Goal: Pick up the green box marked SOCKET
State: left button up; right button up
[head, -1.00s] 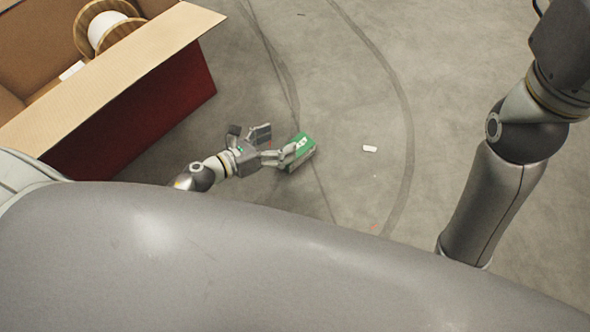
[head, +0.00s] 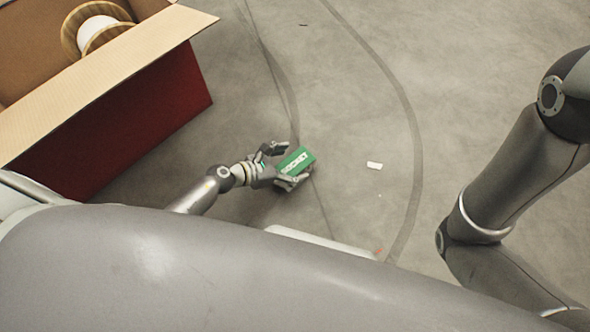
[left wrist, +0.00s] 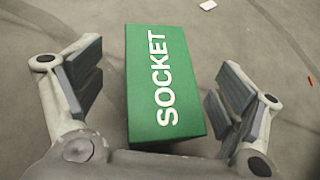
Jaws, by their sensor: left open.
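The green box marked SOCKET (head: 296,160) lies on the grey floor in the head view, right of the red-sided carton. In the left wrist view the green box (left wrist: 166,85) fills the middle, its white lettering facing the camera. My left gripper (head: 285,165) is open at the box, with one finger on each side of it. In the left wrist view the left gripper (left wrist: 160,95) shows gaps between its grey pads and the box on both sides. My right arm shows at the right of the head view, but its gripper is out of view.
A large open carton (head: 150,120) with a red side stands at the upper left, holding a wooden spool (head: 92,28) of white material. A small white piece (head: 374,165) lies on the floor right of the box.

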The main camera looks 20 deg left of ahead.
pick_arm(q)
jog(key=shift+w+d+f, duration=0.35)
jog(key=shift+w+d, duration=0.1)
jog(key=c, duration=1.5)
